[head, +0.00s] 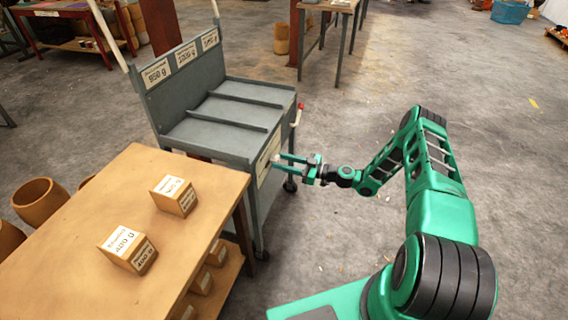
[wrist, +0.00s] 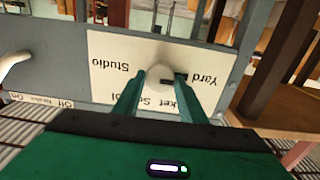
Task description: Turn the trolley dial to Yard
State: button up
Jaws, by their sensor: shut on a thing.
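The grey trolley (head: 225,112) stands beyond the wooden table, with a pale label plate on its side facing my arm. In the wrist view the plate (wrist: 115,48) appears upside down, with "Studio" at left, "Yard" at right and two partly hidden words below. A round whitish dial knob (wrist: 159,76) sits in its middle. A black pointer (wrist: 180,78) on it points right, towards "Yard". My green gripper (head: 279,163) reaches the plate from the right. Its fingers (wrist: 166,80) are shut on the knob, one on each side.
A wooden table (head: 70,225) with two labelled blocks (head: 174,195) (head: 127,250) stands at the left, close to the trolley. A red-tipped lever (head: 299,114) rises at the trolley's right edge. A small "Brake On/Off" label (wrist: 40,101) shows low on the trolley. Open floor lies at right.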

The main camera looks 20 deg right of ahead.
jog(key=shift+s+f, duration=0.1)
jog(key=shift+s, duration=0.05)
jog(key=o, duration=1)
jog(key=shift+o, duration=0.3)
jog(key=v, duration=1)
jog(key=shift+d, duration=0.35)
jog(key=shift+s, duration=0.1)
